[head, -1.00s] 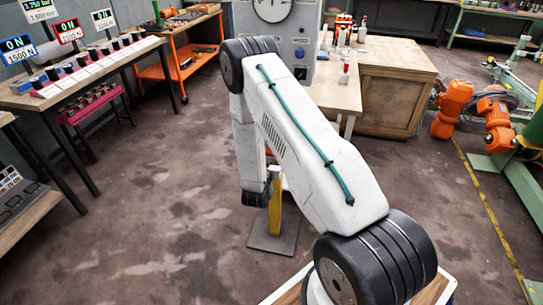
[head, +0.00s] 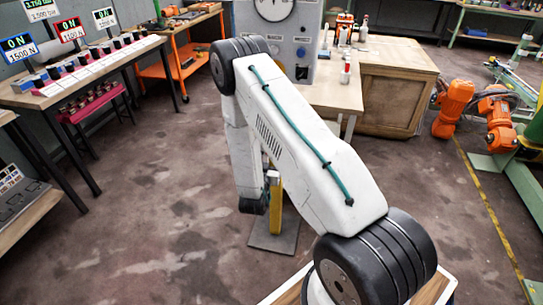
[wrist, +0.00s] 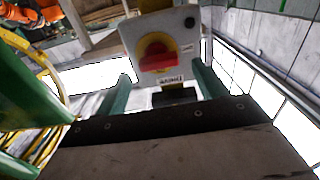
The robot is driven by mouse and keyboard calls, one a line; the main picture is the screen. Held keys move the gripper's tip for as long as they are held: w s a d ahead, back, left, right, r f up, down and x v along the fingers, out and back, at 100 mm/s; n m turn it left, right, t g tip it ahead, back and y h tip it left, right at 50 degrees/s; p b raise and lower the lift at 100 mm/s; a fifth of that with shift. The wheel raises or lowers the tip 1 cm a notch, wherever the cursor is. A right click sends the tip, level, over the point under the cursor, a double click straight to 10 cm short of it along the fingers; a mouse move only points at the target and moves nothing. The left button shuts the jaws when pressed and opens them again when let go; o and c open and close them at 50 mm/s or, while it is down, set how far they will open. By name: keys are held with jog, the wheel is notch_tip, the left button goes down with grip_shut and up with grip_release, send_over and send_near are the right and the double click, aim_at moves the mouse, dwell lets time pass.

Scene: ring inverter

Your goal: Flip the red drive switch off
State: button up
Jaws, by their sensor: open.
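The red drive switch (wrist: 156,57) shows in the wrist view as a red knob on a yellow plate, on the face of a grey box (wrist: 130,37). A small label with dark lettering (wrist: 170,78) sits by the knob. My gripper (wrist: 161,80) is open, with its two green fingers apart on either side of the label, pointing towards the box. Nothing is between the fingers' grip, and the knob appears beyond the tips. In the head view my arm hides the gripper and the switch face. A yellow post (head: 275,212) stands beside my arm's lower end.
The post stands on a grey floor plate (head: 272,240). A bench with displays and blocks (head: 85,72) is at the left, an orange cart (head: 183,62) behind it. Floor between is open.

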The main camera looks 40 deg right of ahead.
jog(key=shift+v, duration=2.3)
jog(key=s+a+f+n+g+y, duration=0.1)
jog(key=a+f+g+y, duration=0.1)
jog(key=f+y, duration=0.25)
jog(key=s+a+f+g+y, duration=0.1)
jog(key=a+f+g+y, duration=0.15)
jog(key=f, duration=0.35)
jog(key=s+a+r+n+g+y, duration=0.2)
jog(key=s+a+r+g+y, duration=0.15)
jog(key=a+r, duration=0.4)
jog(key=s+a+r+n+g+y, duration=0.2)
jog(key=a+r+y, duration=0.35)
jog(key=r, duration=0.25)
jog(key=s+r+n, duration=0.1)
jog(key=s+r, duration=0.6)
jog(key=r, duration=0.3)
jog(key=s+r+n+h, duration=0.1)
jog(key=s+r+n, duration=0.1)
jog(key=s+r, duration=0.6)
jog(key=s+r+n, duration=0.2)
jog(key=s+r, duration=0.5)
jog(key=r, duration=0.6)
jog(key=shift+s+d+h, duration=0.15)
jog(key=shift+s+h, duration=0.15)
jog(key=shift+h, duration=0.1)
